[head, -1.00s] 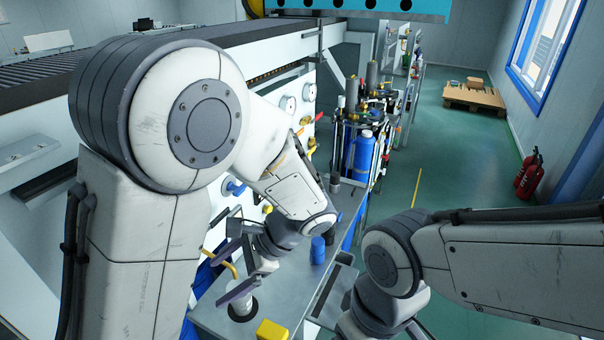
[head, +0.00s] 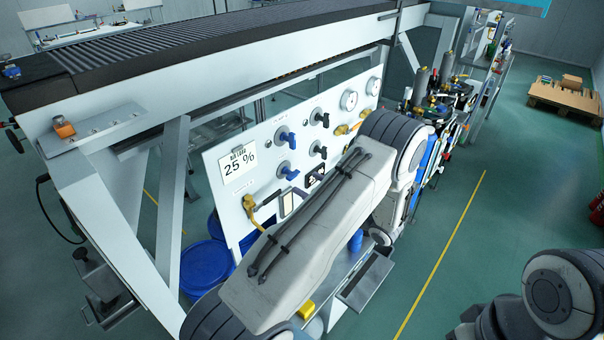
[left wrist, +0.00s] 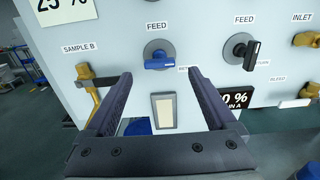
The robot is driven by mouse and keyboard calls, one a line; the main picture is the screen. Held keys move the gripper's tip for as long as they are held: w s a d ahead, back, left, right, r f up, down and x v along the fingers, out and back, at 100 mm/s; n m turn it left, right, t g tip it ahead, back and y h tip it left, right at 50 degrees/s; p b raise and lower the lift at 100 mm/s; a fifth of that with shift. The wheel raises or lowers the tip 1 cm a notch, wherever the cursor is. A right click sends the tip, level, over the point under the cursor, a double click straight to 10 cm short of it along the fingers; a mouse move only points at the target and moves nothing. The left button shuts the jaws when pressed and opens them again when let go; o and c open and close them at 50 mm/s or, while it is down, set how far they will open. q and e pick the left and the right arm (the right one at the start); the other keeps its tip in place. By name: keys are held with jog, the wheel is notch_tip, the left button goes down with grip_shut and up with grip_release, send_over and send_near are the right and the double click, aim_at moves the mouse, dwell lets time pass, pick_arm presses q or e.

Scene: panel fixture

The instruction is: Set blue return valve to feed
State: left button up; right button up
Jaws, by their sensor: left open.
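A blue valve handle (left wrist: 160,64) sits on a round grey disc on the white panel, in the middle of the left wrist view. My right gripper does not show.
A black valve (left wrist: 243,52) is right of the blue one. A yellow SAMPLE B valve (left wrist: 86,76) is to the left. A pale rectangular plate (left wrist: 163,111) is below, between the fingers. A 25 % sign (head: 238,163) hangs on the panel. Blue drums (head: 205,265) stand beneath.

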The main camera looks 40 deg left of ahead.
aim_at(296, 176)
pick_arm(q)
jog(key=shift+w+a+p, duration=0.1)
jog(key=shift+a+p, duration=0.5)
jog(key=shift+a, duration=1.55)
jog(key=shift+a, duration=0.1)
jog(key=c, duration=1.4)
jog(key=shift+f+n+b, duration=0.1)
jog(key=shift+n+b, duration=8.9)
jog(key=shift+b, duration=6.05)
jog(key=o, duration=1.4)
